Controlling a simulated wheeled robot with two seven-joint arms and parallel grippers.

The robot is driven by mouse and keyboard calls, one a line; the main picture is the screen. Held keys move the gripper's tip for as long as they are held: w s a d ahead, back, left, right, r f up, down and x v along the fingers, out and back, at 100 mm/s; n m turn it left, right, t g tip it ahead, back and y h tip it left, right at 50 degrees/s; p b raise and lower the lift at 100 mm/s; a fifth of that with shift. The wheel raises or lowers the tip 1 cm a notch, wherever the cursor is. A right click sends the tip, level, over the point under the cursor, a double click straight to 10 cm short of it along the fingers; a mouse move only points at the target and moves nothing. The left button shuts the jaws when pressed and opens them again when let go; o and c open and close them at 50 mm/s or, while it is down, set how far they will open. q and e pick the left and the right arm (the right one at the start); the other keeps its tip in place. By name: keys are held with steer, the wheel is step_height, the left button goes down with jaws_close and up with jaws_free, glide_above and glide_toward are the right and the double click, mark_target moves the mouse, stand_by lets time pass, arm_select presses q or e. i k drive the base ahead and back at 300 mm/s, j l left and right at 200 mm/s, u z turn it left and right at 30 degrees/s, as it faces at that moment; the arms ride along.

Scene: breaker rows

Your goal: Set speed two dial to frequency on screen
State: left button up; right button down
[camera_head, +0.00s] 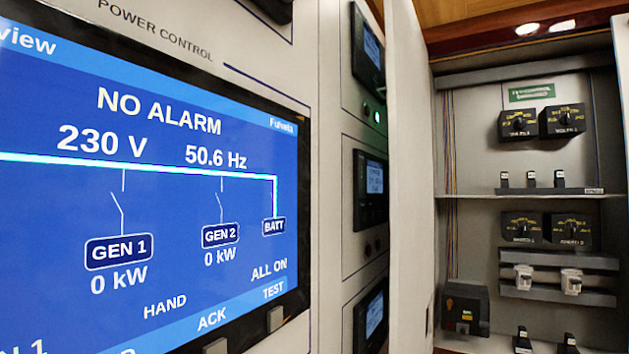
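A large blue screen (150,190) fills the left side, close to me. It reads NO ALARM, 230 V and 50.6 Hz. In the open cabinet at right, two black dials sit in the lower row. The right one (573,231) appears to be the speed two dial; its label is small and blurred. The left one (523,227) appears to be labelled with a 1. The exact pointer position on either dial is too small to read. Neither of my grippers shows in this view.
Two more black dials (562,122) sit higher in the cabinet under a green sign (531,92). Breakers line rails (550,191) below them. A black box (465,309) is at lower left. A pale door edge (410,180) stands between the control panel and cabinet.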

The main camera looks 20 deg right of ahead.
mark_target(571, 232)
steer(key=l+z, duration=0.1)
steer(key=l, duration=0.25)
steer(key=i+l, duration=0.15)
steer(key=l, duration=0.25)
steer(key=i+l+z, duration=0.15)
steer(key=l, duration=0.55)
steer(key=i+l+z, duration=0.15)
steer(key=l, duration=0.2)
